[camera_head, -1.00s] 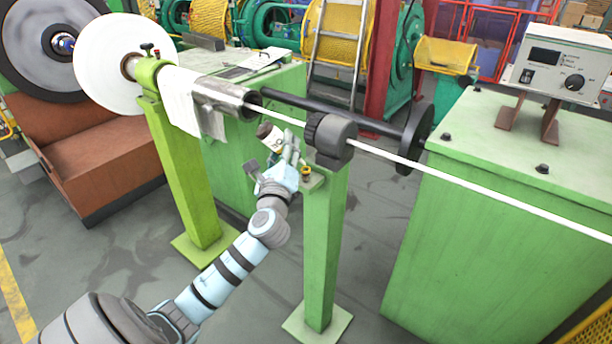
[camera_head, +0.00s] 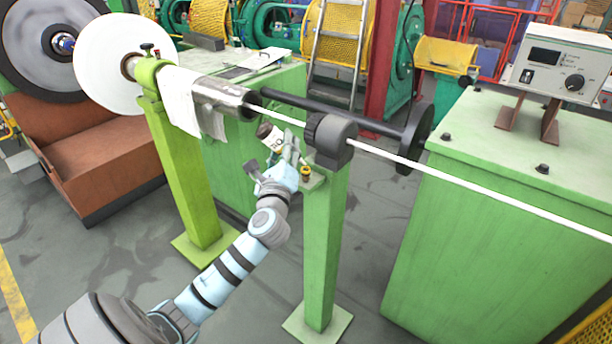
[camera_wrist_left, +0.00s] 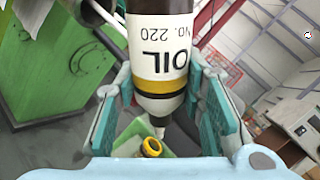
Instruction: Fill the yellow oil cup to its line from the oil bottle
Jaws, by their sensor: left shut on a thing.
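The oil bottle (camera_wrist_left: 160,58) is dark brown with a white label reading OIL NO. 220 and a yellow band. In the left wrist view it is tilted spout-down between the fingers, with its pale nozzle just above the yellow oil cup (camera_wrist_left: 151,146). I cannot tell whether oil flows, and the fill line is too small to see. My left gripper (camera_head: 279,160) is shut on the bottle; the bottle also shows in the head view (camera_head: 268,136). There the yellow cup (camera_head: 306,173) sits on a green post's ledge, right of the gripper. My right gripper is not in view.
The green post (camera_head: 322,250) carries a dark grey roller block (camera_head: 331,137). A green cabinet (camera_head: 470,255) stands at right, a lime post (camera_head: 186,180) at left.

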